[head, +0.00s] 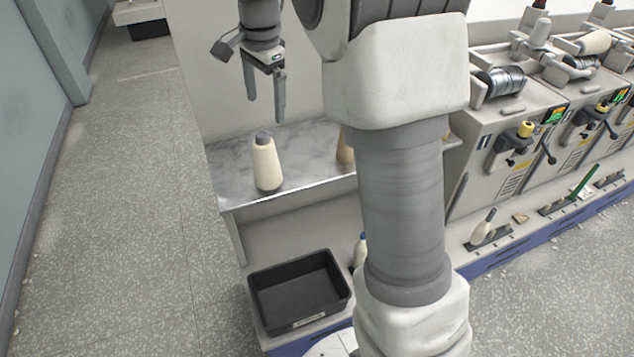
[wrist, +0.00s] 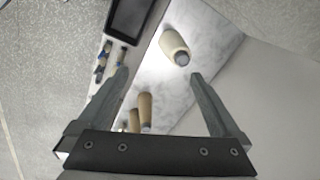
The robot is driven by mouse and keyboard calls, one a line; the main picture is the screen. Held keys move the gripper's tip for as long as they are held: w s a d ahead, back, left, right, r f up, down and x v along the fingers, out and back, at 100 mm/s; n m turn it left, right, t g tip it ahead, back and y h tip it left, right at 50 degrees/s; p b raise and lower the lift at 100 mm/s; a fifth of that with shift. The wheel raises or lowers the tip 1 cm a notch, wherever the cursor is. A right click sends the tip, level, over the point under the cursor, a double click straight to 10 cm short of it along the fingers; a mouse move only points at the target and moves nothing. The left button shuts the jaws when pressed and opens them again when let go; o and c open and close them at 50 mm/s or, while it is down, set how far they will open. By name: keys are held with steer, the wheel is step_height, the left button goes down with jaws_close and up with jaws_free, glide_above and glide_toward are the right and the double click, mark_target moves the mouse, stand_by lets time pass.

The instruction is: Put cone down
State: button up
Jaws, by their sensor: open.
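A cream cone (head: 267,165) with a grey tip stands upright on the left part of the grey marbled shelf (head: 226,170). It also shows in the wrist view (wrist: 174,47), beyond my fingertips. My gripper (head: 265,104) is open and empty, above the shelf and apart from the cone. In the wrist view its two fingers (wrist: 160,76) are spread wide with nothing between them. Tan cones (wrist: 144,110) stand on the same shelf; in the head view a tan cone (head: 345,148) is mostly hidden behind my arm.
A black tray (head: 254,300), empty as far as I see, sits below the shelf. A small bobbin (head: 360,250) stands beside it, partly hidden by my arm. Winding machines (head: 497,160) fill the right side. The floor (head: 130,200) at left is clear.

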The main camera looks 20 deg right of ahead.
steer(key=s+r+n+t, duration=0.1)
steer(key=s+r+n, duration=0.2)
steer(key=s, duration=0.4)
steer(key=s+r+n+t, duration=0.1)
steer(key=s+r+n, duration=0.2)
steer(key=s, duration=0.4)
steer(key=s+f+n+t, duration=0.2)
steer(key=s+f+n, duration=0.2)
steer(key=s, duration=1)
steer(key=n, duration=0.3)
steer(key=shift+s+f+n, duration=0.2)
steer(key=shift+s+n, duration=0.1)
steer(key=shift+s, duration=0.05)
steer(key=shift+c, duration=0.3)
